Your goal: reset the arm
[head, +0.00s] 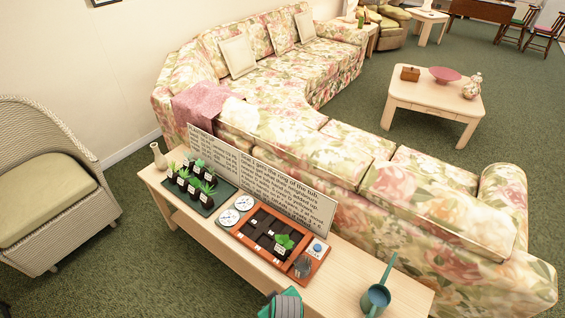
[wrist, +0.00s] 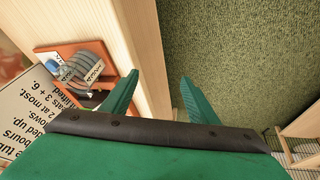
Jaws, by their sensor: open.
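My gripper (wrist: 160,88) is open in the wrist view, its two green fingers apart with nothing between them. Past the fingers are the edge of the wooden table (wrist: 148,60) and the green carpet (wrist: 230,60). In the head view my gripper (head: 283,302) shows at the bottom edge, in front of the long narrow table (head: 345,285) and partly cut off by the frame. An orange-brown tray (head: 240,237) with dark cells and a green plant (head: 284,241) lies on the table just beyond it. The tray (wrist: 68,50) also shows at left in the wrist view.
A teal watering can (head: 378,296) stands on the table right of my gripper. Dark potted seedlings (head: 205,198), white discs (head: 229,217), a vase (head: 158,157) and an upright text board (head: 290,195) are also on it. A floral sofa (head: 430,205) stands behind; a wicker chair (head: 45,190) is left.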

